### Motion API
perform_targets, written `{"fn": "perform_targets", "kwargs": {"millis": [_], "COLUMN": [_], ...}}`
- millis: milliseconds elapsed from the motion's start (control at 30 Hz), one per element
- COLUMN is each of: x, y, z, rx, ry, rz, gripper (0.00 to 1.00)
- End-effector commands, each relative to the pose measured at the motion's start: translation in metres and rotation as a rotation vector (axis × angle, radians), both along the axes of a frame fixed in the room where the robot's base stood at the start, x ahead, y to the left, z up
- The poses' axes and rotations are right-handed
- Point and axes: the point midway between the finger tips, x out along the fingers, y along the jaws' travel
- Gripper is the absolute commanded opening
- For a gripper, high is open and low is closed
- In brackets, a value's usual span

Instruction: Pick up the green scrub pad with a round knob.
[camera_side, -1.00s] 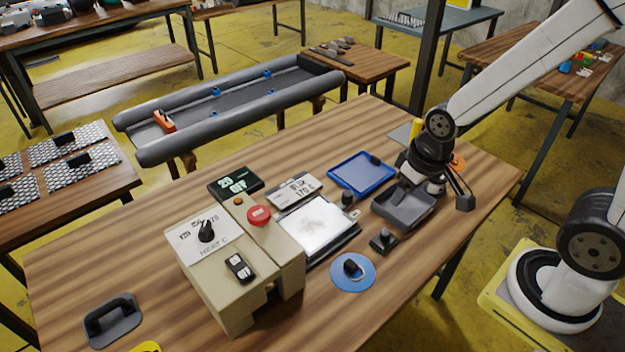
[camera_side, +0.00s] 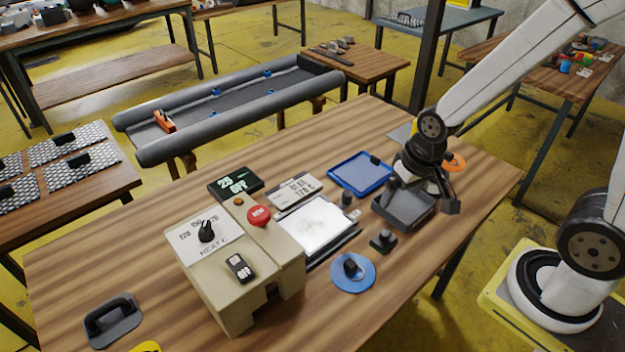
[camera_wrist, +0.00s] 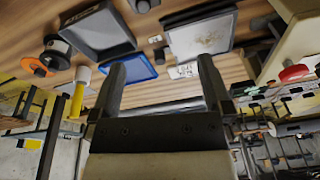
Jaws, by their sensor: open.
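The green scrub pad (camera_side: 383,241) is a small dark green square with a dark round knob on top. It lies on the wooden table in the side view, just in front of the grey tray (camera_side: 388,216). A dark knob at the top edge of the wrist view may be part of it, but I cannot tell. My gripper (camera_side: 424,196) is above the grey tray, behind and to the right of the pad and apart from it. In the wrist view my gripper (camera_wrist: 162,62) has its fingers wide apart with nothing between them.
A blue disc with a black knob (camera_side: 367,279) lies left of the pad. A blue tray (camera_side: 352,172), a dark-framed white plate (camera_side: 315,224) and a beige heater box (camera_side: 216,287) with a red button stand near. A yellow-handled tool (camera_wrist: 77,100) is beside my gripper.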

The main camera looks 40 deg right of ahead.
Motion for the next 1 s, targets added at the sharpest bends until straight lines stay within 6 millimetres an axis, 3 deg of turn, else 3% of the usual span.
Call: {"fn": "perform_targets", "kwargs": {"millis": [700,1000], "x": [0.031,0.034], "y": [-0.023,-0.029], "z": [-0.088,-0.112], "rx": [0.127,0.137], "ry": [0.145,0.166], "rz": [-1.07,-1.335], "gripper": [1.0,1.0]}}
